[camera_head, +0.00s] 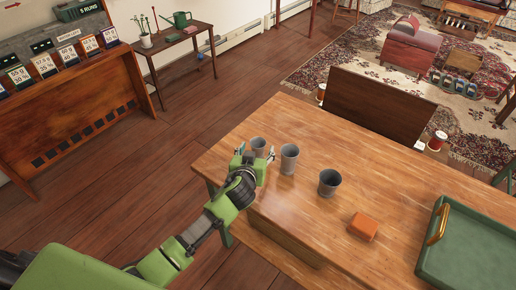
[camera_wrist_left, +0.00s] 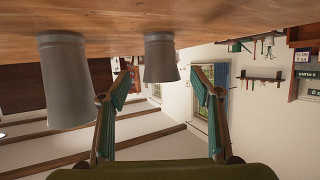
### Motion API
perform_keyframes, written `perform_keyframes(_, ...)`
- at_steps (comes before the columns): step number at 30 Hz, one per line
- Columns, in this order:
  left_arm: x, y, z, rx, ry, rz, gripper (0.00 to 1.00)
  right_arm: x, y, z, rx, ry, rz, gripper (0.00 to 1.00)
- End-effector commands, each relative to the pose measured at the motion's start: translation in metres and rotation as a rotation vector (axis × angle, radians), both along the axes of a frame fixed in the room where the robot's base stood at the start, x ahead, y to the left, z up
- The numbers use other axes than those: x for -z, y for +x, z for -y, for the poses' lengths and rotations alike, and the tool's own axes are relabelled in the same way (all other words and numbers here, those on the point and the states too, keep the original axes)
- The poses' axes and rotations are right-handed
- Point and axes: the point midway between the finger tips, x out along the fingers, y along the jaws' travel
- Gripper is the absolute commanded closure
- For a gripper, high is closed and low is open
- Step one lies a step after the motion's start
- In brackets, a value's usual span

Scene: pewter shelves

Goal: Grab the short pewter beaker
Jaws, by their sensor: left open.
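Three pewter-grey beakers stand upright on the wooden table. The left one (camera_head: 258,145) looks the shortest, though its lower part is hidden behind my gripper. The middle beaker (camera_head: 289,159) looks taller and narrow; the right beaker (camera_head: 329,183) is dark inside. My left gripper (camera_head: 256,155) is open and empty at the table's left end, in front of the left beaker. In the left wrist view, which is upside down, that beaker (camera_wrist_left: 160,58) shows in the gap between the open fingers (camera_wrist_left: 162,78). I cannot tell whether the fingertips reach its sides. Another beaker (camera_wrist_left: 66,80) stands outside them.
An orange block (camera_head: 362,227) and a green tray (camera_head: 490,248) with a brass handle are farther right on the table (camera_head: 300,215). The middle beaker is close beside my gripper's right finger. The table's left corner is clear.

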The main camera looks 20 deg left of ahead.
Motion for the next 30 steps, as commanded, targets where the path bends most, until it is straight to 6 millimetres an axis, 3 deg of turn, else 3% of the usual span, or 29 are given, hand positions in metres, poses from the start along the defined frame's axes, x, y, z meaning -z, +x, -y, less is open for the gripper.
perform_keyframes(9,0.016,0.032,-0.005,-0.001,0.001,0.000,0.42,-0.001,-0.001,-0.002,0.001,0.002,0.000,0.60)
perform_keyframes(19,0.018,0.036,-0.006,-0.001,0.000,0.000,0.42,-0.001,-0.002,-0.005,0.001,0.006,-0.002,0.60)
perform_keyframes(20,0.018,0.036,-0.006,-0.001,0.000,0.000,0.47,-0.001,-0.002,-0.005,0.001,0.006,-0.002,0.60)
perform_keyframes(24,0.018,0.036,-0.005,-0.001,0.000,0.000,0.83,-0.001,-0.002,-0.005,0.001,0.006,-0.002,0.60)
perform_keyframes(25,0.018,0.036,-0.005,-0.001,0.000,0.000,0.87,-0.001,-0.002,-0.005,0.001,0.006,-0.002,0.60)
perform_keyframes(30,0.017,0.037,-0.005,0.000,0.000,0.001,0.87,-0.001,-0.002,-0.005,0.001,0.006,-0.003,0.60)
